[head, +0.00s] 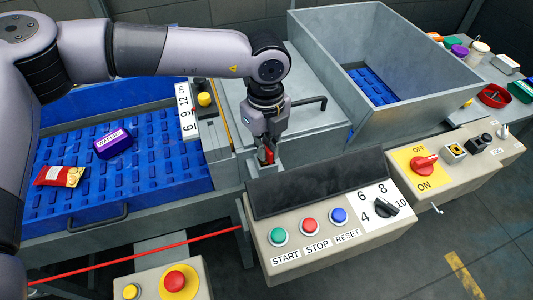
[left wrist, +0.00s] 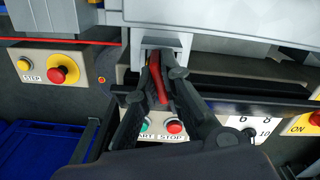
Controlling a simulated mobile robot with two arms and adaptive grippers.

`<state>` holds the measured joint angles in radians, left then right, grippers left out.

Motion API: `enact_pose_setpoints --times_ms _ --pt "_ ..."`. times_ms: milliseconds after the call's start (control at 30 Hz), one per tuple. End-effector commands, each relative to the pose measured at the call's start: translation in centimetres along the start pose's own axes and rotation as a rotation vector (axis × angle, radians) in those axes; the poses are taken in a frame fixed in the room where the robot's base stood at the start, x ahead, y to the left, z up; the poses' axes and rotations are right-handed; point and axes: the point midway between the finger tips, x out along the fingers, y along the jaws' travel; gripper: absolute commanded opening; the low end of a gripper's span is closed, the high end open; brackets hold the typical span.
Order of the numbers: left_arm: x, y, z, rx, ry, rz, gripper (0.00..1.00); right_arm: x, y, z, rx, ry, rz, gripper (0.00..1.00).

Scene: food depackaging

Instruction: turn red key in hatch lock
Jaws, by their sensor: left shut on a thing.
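The red key (head: 269,157) is at the small grey hatch lock box (head: 256,170), beside the front edge of the grey hatch (head: 245,98). My left gripper (head: 266,151) points down and is shut on the key. In the left wrist view the red key (left wrist: 158,80) lies between the two dark fingers, with its far end at the grey lock housing (left wrist: 166,42). The fingers hide part of the key, so I cannot tell how deep it sits or how far it is turned. My right gripper is not in view.
A control panel (head: 330,252) with buttons and a black dial stands just in front of the lock. A grey hopper (head: 430,90) rises to the right. The blue conveyor (head: 150,185) at left carries a purple package (head: 113,144) and a red-yellow packet (head: 58,176).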

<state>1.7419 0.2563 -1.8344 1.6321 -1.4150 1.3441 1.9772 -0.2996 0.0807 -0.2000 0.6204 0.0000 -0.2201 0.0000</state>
Motion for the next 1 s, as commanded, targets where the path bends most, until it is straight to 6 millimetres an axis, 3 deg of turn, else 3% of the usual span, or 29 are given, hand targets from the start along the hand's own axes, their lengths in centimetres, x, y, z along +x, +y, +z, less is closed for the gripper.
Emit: enact_pose_setpoints --times_ms 700,1000 --pt "0.2 0.0 0.0 -0.252 0.0 -0.001 0.0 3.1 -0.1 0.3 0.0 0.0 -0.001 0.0" --pt "0.0 0.0 0.0 -0.303 0.001 0.0 0.0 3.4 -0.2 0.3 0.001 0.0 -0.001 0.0"
